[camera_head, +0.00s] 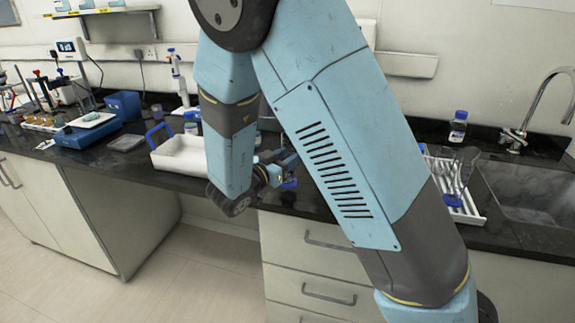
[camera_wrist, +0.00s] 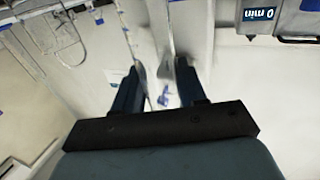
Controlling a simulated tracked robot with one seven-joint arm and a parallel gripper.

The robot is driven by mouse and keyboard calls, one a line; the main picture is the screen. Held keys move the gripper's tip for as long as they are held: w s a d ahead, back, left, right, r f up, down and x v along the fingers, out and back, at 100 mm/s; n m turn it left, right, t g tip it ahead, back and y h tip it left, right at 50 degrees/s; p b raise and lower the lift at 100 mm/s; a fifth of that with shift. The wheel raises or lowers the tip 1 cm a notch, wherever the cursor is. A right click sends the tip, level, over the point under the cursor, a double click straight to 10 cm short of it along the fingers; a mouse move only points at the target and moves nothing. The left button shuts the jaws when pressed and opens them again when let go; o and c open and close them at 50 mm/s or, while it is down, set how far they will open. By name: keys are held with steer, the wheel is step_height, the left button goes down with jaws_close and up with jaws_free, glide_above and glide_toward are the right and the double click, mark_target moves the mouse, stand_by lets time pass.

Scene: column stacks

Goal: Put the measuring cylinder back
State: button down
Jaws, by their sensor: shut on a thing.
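My gripper (camera_head: 281,166) is over the front edge of the dark bench, partly hidden behind my own arm. In the wrist view its two dark fingers (camera_wrist: 160,72) stand a small gap apart, closed on a clear, see-through thing between them. This looks like the measuring cylinder (camera_wrist: 158,38), with faint straight edges running up from the fingers. In the head view a blue piece (camera_head: 289,184) shows just below the gripper, perhaps the cylinder's foot; the rest of it is hidden or too clear to make out.
A white tray (camera_head: 178,160) with blue handles stands left of my arm. Blue instruments (camera_head: 87,132) crowd the left bench.

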steer(key=shift+f, duration=1.15)
steer(key=c, duration=0.6)
jaws_free()
steer(key=shift+f, duration=0.1)
steer(key=shift+c, duration=0.2)
steer(key=shift+a, duration=0.1)
steer(key=shift+s, duration=0.1)
steer(key=v, duration=1.2)
